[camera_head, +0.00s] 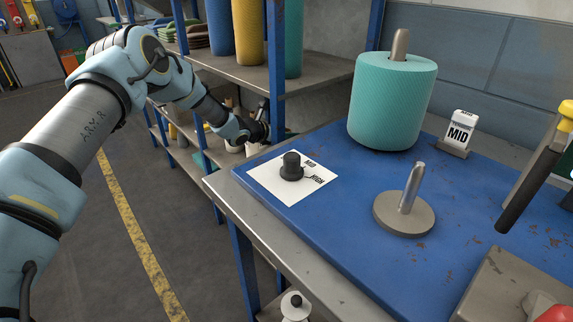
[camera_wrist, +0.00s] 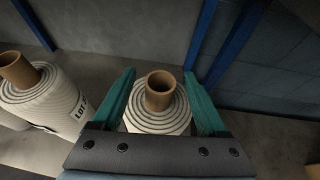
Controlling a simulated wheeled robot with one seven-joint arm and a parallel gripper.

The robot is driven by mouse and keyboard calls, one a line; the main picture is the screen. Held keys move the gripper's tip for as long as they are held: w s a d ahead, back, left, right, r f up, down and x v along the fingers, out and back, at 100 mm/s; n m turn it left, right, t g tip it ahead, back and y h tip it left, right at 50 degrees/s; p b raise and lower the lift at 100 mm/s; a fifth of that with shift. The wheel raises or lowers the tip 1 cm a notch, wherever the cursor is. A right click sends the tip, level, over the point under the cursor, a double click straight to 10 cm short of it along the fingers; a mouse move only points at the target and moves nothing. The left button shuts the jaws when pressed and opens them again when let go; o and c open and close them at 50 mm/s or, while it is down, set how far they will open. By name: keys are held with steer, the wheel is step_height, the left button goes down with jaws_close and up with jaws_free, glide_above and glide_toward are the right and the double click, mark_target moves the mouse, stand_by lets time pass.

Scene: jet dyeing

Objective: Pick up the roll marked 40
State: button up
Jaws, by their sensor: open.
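In the wrist view my gripper (camera_wrist: 158,78) is open, with one teal finger on each side of a cream roll (camera_wrist: 158,118) with a brown core. The roll stands upright and I see its ringed top; no number shows on it. I cannot tell how far down the fingers reach beside it. A second cream roll (camera_wrist: 48,100) stands to the left, with a partly cut-off label starting "LOT". I cannot read 40 on either roll. In the head view my gripper (camera_head: 258,132) is at the shelf, beside pale rolls mostly hidden by my arm.
The shelf rack (camera_head: 277,95) has blue posts close to my arm. A blue-topped table (camera_head: 340,190) stands to the right, bearing a teal roll (camera_head: 392,105), a metal peg on a round base (camera_head: 405,213) and a MID sign (camera_head: 460,132). Floor is clear at left.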

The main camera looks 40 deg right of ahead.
jaws_close()
stand_by(0.5)
steer(key=shift+r, duration=0.1)
stand_by(0.8)
